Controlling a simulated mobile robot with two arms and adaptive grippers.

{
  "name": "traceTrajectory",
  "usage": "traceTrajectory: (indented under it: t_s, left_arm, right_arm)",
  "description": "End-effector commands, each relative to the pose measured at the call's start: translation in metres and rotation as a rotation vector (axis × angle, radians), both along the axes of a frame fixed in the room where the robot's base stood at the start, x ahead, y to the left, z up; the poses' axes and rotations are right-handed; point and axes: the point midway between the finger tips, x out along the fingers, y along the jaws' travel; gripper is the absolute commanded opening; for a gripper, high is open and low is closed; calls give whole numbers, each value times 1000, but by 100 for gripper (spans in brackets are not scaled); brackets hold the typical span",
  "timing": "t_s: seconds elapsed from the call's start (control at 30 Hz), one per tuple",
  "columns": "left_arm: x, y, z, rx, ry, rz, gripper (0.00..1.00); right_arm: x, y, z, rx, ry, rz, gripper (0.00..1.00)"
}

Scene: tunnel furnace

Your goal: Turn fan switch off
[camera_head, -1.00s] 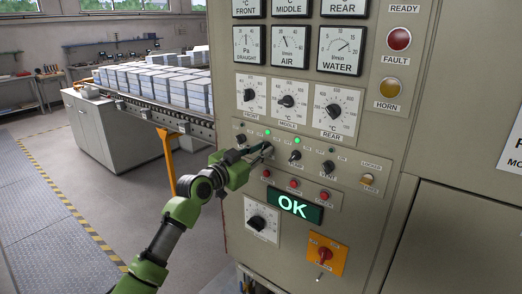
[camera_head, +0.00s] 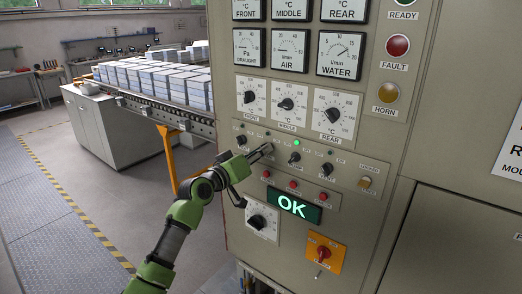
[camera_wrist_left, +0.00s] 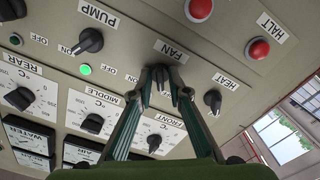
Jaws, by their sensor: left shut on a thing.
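The fan switch (camera_wrist_left: 160,78) is a dark knob below the FAN label (camera_wrist_left: 171,50), which appears upside down in the left wrist view. My left gripper (camera_wrist_left: 160,82) is shut on the knob, with one finger on each side. In the head view my left gripper (camera_head: 263,151) reaches the switch row from the left, and its fingers largely hide the fan knob. One green lamp (camera_head: 297,142) is lit above the pump switch (camera_head: 294,159); it also shows in the left wrist view (camera_wrist_left: 85,69). No lit lamp shows above the fan switch. My right gripper is not in view.
The heat switch (camera_wrist_left: 212,100) and the pump switch lie close on either side. Red buttons (camera_head: 293,185), a green OK display (camera_head: 294,205) and an orange rotary switch (camera_head: 324,254) sit lower on the panel. A conveyor with stacked blocks (camera_head: 155,82) stands at the left.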

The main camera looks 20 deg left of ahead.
Motion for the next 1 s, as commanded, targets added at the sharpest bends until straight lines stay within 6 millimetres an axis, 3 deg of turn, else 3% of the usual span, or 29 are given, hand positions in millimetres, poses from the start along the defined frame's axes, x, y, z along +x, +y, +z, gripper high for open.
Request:
traceTrajectory:
  t_s: [0.67, 0.7, 0.73, 1.0]
  left_arm:
    - [0, 0, -1, -63, 25, -1, 0]
    - [0, 0, -1, -63, 25, -1, 19]
    - [0, 0, -1, -63, 25, -1, 24]
    - [0, 0, -1, -63, 24, -1, 24]
  right_arm:
    - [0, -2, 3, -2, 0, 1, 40]
    - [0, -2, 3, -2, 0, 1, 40]
    - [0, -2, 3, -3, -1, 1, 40]
    - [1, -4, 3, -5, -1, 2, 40]
